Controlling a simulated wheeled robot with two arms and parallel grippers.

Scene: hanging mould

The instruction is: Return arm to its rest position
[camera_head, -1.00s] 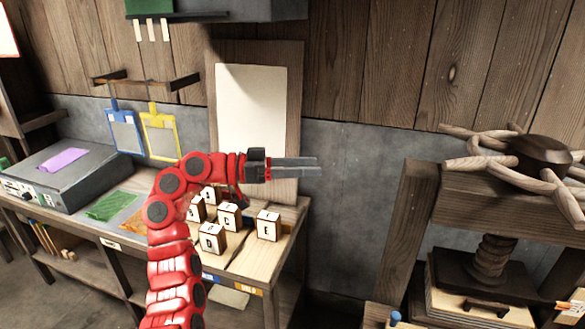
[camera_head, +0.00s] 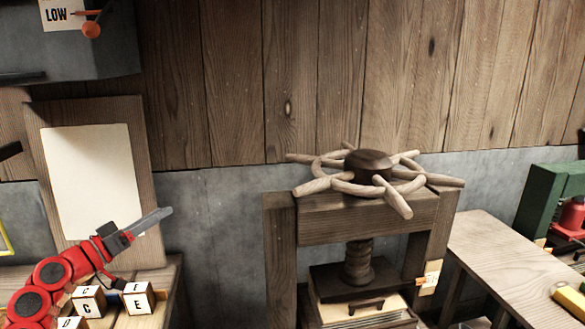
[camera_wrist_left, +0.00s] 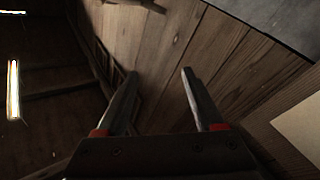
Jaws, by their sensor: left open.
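My left arm is red and comes in at the lower left of the head view. Its left gripper (camera_head: 152,222) is raised over the bench and points up and to the right, in front of the wooden board's lower right edge. In the left wrist view the two fingers of the left gripper (camera_wrist_left: 158,85) stand apart with nothing between them, and the plank wall shows behind them. My right gripper is not in either view.
Lettered wooden blocks (camera_head: 136,299) stand on the bench below the arm. A board with a white sheet (camera_head: 92,182) leans on the wall. A wooden screw press (camera_head: 368,216) stands in the middle. A table (camera_head: 510,258) is at right. A grey cabinet (camera_head: 100,45) hangs upper left.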

